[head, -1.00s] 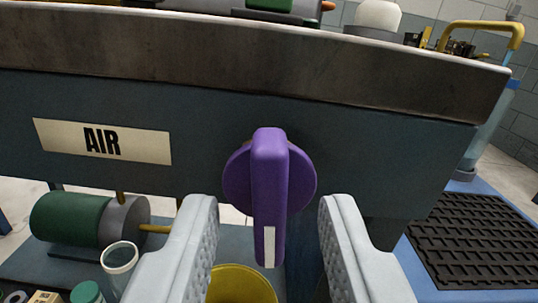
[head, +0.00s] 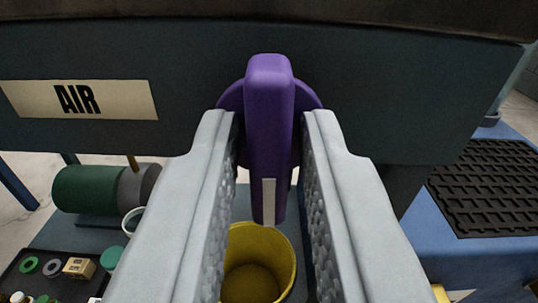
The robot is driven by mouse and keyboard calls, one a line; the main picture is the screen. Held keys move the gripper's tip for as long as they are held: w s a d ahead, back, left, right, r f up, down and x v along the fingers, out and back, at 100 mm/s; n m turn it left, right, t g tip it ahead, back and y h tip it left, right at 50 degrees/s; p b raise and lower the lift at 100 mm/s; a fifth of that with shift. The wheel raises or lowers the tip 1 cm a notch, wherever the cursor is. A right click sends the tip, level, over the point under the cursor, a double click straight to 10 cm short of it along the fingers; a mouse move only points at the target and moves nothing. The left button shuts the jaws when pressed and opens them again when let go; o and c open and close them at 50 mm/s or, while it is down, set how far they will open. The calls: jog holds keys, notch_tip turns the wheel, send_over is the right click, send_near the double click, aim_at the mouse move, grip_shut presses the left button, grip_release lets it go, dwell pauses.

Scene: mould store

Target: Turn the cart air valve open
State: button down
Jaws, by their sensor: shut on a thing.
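The cart air valve has a purple lever handle (head: 268,110) on a round purple base (head: 232,97), mounted on the dark front panel of the cart (head: 400,90). The handle points straight down, with a white strip near its lower end. A cream label reading AIR (head: 78,99) is on the panel to the left. My gripper (head: 270,135) has its two grey, textured fingers on either side of the handle, shut on it. The fingers cover the sides of the round base.
Below the handle is a yellow bucket (head: 262,262). At lower left are a green and grey motor (head: 95,188) and a dark tray (head: 45,268) with small parts. At right, a black ribbed mat (head: 490,185) lies on a blue surface (head: 425,225).

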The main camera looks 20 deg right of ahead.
jog(key=shift+m, duration=0.4)
jog(key=c, duration=1.5)
grip_release()
jog(key=shift+o, duration=0.2)
jog(key=shift+s, duration=0.15)
jog(key=v, duration=1.7)
jog(key=shift+a, duration=0.1)
